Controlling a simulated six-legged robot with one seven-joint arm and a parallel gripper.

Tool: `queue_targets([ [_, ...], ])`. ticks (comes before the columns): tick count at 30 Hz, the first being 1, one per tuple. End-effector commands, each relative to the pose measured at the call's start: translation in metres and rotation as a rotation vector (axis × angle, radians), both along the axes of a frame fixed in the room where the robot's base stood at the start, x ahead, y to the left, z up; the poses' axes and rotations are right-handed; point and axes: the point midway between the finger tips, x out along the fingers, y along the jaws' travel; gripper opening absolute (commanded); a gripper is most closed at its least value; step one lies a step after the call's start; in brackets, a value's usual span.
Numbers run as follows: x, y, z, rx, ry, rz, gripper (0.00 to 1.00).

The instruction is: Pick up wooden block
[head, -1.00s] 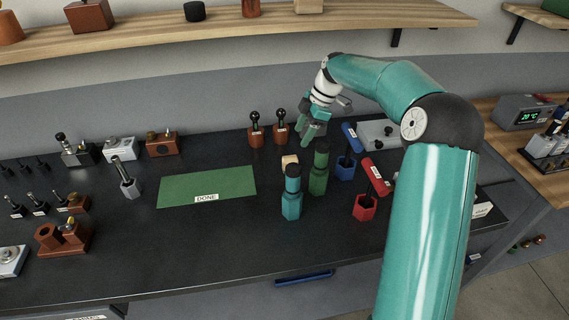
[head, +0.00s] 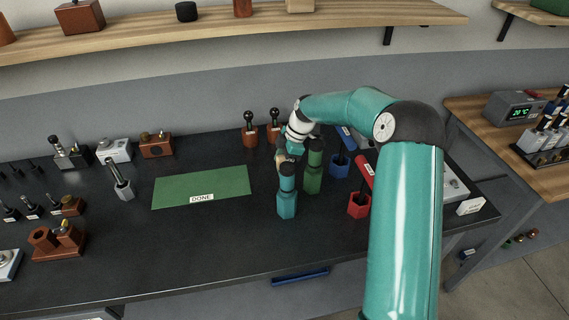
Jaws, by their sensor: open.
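The wooden block (head: 281,158) is a small pale tan piece on the dark bench, in the middle of the head view. Only a bit of it shows, because my gripper and the teal bottle in front partly hide it. My gripper (head: 287,156) points down right at the block, with its jaws open. The fingertips are small and partly hidden, so I cannot tell whether they touch the block or stand around it.
A teal bottle (head: 287,196) and a green bottle (head: 313,170) stand close in front and to the right. Red (head: 358,206) and blue (head: 339,165) holders are farther right. A green DONE mat (head: 202,187) lies left. Two brown holders (head: 250,135) stand behind.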

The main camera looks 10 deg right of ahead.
Motion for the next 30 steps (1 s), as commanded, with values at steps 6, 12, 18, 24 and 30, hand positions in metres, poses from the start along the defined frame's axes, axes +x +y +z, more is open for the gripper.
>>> queue_targets([
  [6,0.000,0.000,-0.001,-0.001,-0.001,-0.002,0.58],
  [12,0.000,0.000,-0.001,-0.001,-0.001,-0.002,0.19],
  [18,0.000,0.000,-0.001,-0.001,-0.001,-0.002,0.10],
  [24,0.001,0.000,0.006,-0.001,-0.003,-0.001,0.10],
  [30,0.001,-0.001,0.042,-0.002,-0.006,-0.002,0.10],
])
